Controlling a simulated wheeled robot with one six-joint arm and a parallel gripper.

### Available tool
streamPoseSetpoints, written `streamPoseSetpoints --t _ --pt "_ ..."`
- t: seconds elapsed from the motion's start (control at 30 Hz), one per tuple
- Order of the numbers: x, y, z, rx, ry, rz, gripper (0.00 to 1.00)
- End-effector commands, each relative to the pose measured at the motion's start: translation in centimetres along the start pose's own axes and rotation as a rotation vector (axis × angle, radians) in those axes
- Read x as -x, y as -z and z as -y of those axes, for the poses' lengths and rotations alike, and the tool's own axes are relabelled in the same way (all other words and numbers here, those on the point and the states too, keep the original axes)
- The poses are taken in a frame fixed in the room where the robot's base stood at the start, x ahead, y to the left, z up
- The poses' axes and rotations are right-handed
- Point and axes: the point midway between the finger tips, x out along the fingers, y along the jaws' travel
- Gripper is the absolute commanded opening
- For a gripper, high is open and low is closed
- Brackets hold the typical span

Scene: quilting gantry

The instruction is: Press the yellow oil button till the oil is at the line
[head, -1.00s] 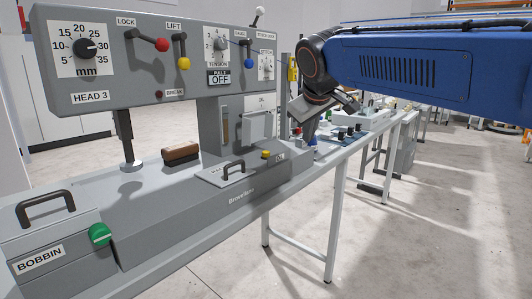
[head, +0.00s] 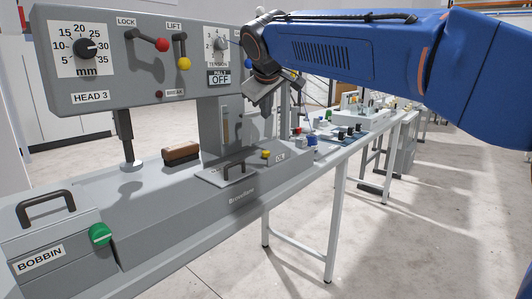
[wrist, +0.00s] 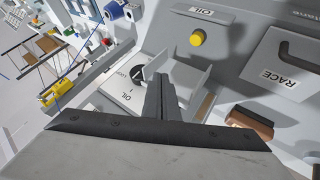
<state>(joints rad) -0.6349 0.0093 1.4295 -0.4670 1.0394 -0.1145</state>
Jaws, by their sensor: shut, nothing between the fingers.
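The yellow oil button (head: 265,154) sits on the machine's bed beside a small OIL label (head: 280,157). In the wrist view the button (wrist: 197,38) is plain, above and right of my fingertips, with nothing touching it. My gripper (head: 267,110) is shut and empty, hanging above the button and apart from it. Its closed fingers (wrist: 160,84) also show in the wrist view. An upright sight glass (head: 225,125) with a brownish strip is on the column; its oil level and line are too small to read.
A handled RACE cover (head: 233,170) lies left of the button. A wooden-backed brush (head: 181,153) rests farther left. The overhanging head panel (head: 130,60) carries levers and dials. A blue spool (head: 311,140) and dark knobs stand to the right.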

Motion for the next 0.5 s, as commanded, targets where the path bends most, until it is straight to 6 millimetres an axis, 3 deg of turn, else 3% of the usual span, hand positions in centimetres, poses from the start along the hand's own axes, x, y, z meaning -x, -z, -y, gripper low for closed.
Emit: streamPoseSetpoints --t 0.5 --pt "-3.6 -2.7 2.6 0.0 0.0 0.002 0.0"
